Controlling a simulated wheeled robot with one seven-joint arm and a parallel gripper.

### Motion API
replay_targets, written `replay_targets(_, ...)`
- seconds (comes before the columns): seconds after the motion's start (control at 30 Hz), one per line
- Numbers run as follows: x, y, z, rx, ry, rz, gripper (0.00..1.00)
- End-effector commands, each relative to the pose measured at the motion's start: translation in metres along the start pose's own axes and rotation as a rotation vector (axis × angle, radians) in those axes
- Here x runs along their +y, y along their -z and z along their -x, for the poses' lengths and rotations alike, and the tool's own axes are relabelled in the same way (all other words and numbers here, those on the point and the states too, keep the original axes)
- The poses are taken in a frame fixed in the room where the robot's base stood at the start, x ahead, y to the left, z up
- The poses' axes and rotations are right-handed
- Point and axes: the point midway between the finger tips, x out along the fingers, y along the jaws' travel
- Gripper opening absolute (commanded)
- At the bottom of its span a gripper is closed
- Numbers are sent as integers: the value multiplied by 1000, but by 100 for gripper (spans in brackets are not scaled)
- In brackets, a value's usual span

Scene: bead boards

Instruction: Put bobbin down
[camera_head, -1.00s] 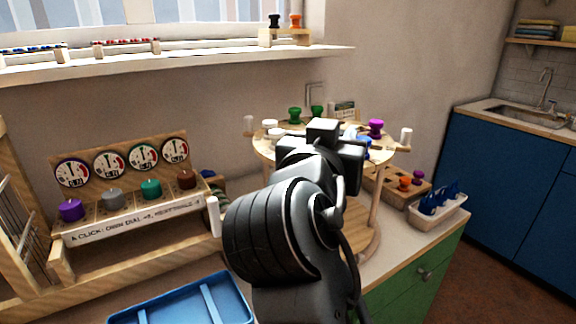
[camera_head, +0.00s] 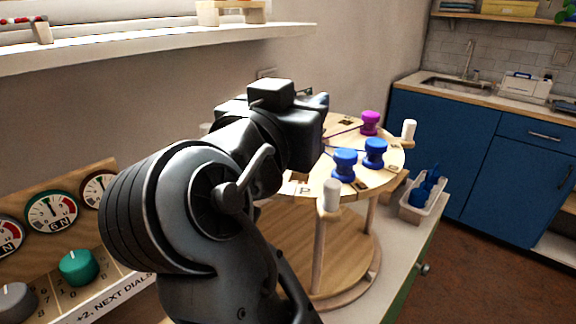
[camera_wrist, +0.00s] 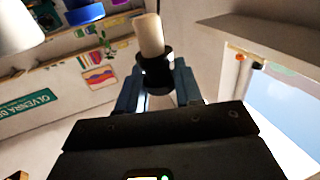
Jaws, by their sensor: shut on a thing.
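My gripper (camera_wrist: 158,92) shows in the wrist view with its blue fingers closed on a dark, spool-shaped black bobbin (camera_wrist: 157,74). A cream cylinder (camera_wrist: 149,34) shows right beyond the bobbin; I cannot tell whether the two touch. In the head view my arm hides the fingers and the bobbin. The wrist is over the left part of the round wooden stand (camera_head: 392,168). Two blue bobbins (camera_head: 344,165) (camera_head: 375,152) and a purple bobbin (camera_head: 370,122) stand upright on its top, to the right of my wrist.
White-tipped handles (camera_head: 331,196) (camera_head: 408,130) stick up at the stand's rim. A pale bin (camera_head: 424,202) with blue things is at the right. The dial panel (camera_head: 52,212) is at the left, and a shelf (camera_head: 150,48) runs above. The left top of the stand is hidden.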

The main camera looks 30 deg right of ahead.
Motion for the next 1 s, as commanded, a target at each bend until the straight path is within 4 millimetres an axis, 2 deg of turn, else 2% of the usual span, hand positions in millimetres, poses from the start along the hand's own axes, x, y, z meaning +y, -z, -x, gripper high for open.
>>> replay_targets(0.1,0,-21,0,-1,0,4,0)
replay_targets(0.27,0,-34,0,0,0,1,0)
replay_targets(0.5,0,-66,0,-4,0,5,0)
replay_targets(0.77,0,-71,-1,-2,-1,0,0)
replay_targets(0.8,0,-71,-1,-2,-1,0,36)
replay_targets(0.9,0,-71,-1,-2,-1,0,45)
replay_targets(1.0,0,-70,0,-1,0,-1,45)
